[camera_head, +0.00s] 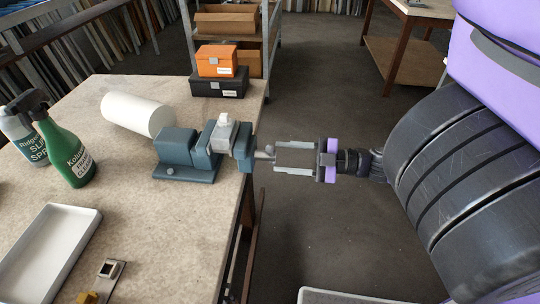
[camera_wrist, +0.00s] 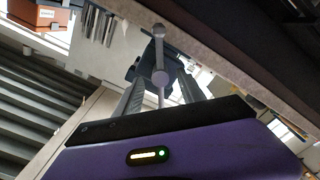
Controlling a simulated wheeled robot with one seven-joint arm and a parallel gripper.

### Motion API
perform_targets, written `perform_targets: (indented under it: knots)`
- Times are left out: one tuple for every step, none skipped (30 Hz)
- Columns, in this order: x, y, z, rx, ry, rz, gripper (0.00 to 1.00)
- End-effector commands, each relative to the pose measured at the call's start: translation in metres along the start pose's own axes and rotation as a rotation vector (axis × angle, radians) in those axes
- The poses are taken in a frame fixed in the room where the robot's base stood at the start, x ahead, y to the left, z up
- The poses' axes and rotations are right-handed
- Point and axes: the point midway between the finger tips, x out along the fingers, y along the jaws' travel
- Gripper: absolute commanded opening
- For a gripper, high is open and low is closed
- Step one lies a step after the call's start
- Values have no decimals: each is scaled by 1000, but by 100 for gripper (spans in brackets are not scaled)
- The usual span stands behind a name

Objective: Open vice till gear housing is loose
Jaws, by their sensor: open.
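The blue-grey vice (camera_head: 180,155) stands at the bench's right edge. The pale grey gear housing (camera_head: 223,133) sits upright between its jaws and rises above them. The vice's screw end and handle (camera_head: 264,152) stick out past the bench edge towards my gripper. My gripper (camera_head: 275,159) is open and level, pointing left at the handle. In the wrist view, the grey handle bar with ball ends (camera_wrist: 158,31) shows between the two fingers (camera_wrist: 161,88). I cannot tell whether the fingers touch it. The gear housing cannot be made out in the wrist view.
A white roll (camera_head: 137,114) lies behind the vice. A green spray bottle (camera_head: 66,150), another spray bottle (camera_head: 22,128) and a white tray (camera_head: 47,252) are on the left. Open floor lies right of the bench.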

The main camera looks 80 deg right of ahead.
Motion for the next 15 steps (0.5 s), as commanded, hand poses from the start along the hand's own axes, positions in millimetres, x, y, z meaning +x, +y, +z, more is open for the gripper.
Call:
perform_targets:
  knots:
    - [9,0,-2,0,4,-1,47]
    - [14,0,-2,0,3,0,47]
    - [19,0,-2,0,3,-1,47]
    - [23,0,-1,0,2,-1,47]
    - [27,0,-1,0,2,0,47]
    - [31,0,-1,0,2,0,47]
    - [34,0,-1,0,2,0,47]
    - [36,0,-1,0,1,0,47]
    - [38,0,0,0,0,0,47]
    - [40,0,0,0,0,-1,47]
    - [41,0,0,0,0,-1,47]
    - [42,0,0,0,0,-1,47]
    - [42,0,0,0,0,-1,47]
    - [42,-1,0,0,-1,0,47]
    - [42,-1,0,0,-1,0,47]
